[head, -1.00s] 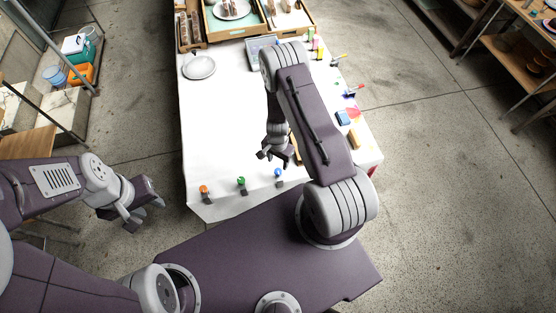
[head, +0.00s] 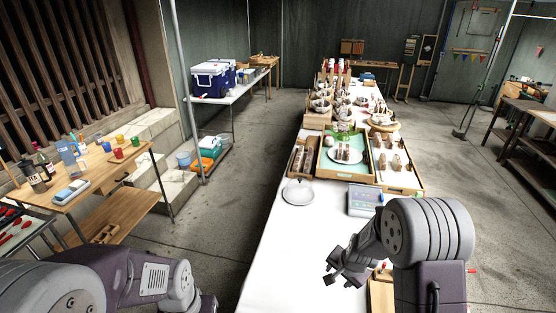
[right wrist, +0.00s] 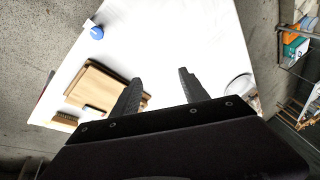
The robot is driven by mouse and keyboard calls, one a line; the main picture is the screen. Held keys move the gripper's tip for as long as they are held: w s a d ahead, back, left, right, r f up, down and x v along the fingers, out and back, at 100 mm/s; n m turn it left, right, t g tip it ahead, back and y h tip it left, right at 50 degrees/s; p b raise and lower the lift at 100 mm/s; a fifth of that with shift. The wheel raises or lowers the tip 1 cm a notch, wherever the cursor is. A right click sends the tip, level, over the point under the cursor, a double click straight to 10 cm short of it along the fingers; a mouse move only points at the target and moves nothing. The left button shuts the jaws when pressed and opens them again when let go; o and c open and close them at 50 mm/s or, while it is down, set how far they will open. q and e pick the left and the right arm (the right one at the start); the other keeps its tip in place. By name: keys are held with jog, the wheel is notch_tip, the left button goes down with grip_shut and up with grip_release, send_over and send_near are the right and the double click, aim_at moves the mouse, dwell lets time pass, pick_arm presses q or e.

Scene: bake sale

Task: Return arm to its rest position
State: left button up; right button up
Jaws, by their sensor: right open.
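My right arm reaches in from the lower right of the head view. Its gripper (head: 345,275) is open and empty above the white-covered table (head: 265,265). In the right wrist view the two dark fingers (right wrist: 160,90) stand apart with bare white cloth between them. My left gripper (head: 205,304) is at the bottom edge of the head view, left of the table, mostly cut off, so its jaws cannot be made out.
A wooden board (right wrist: 93,88) and a blue-topped object (right wrist: 96,32) lie on the cloth near my right gripper. A plate (head: 298,192), a scale (head: 364,200) and trays (head: 416,177) of baked goods stand farther along. Side tables flank the aisles.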

pick_arm(q)
notch_tip(320, 180, down, 4)
jog(key=shift+r+b, duration=0.1)
jog(key=shift+b, duration=1)
pick_arm(e)
jog(key=s+a+r+n+g, duration=0.1)
jog(key=s+n, duration=0.7)
jog(key=s, duration=0.9)
jog(key=shift+s+a+r+n+g, duration=0.15)
jog(key=shift+s+r+n+g, duration=0.15)
jog(key=shift+r+g, duration=0.55)
pick_arm(q)
jog(key=shift+s, duration=0.15)
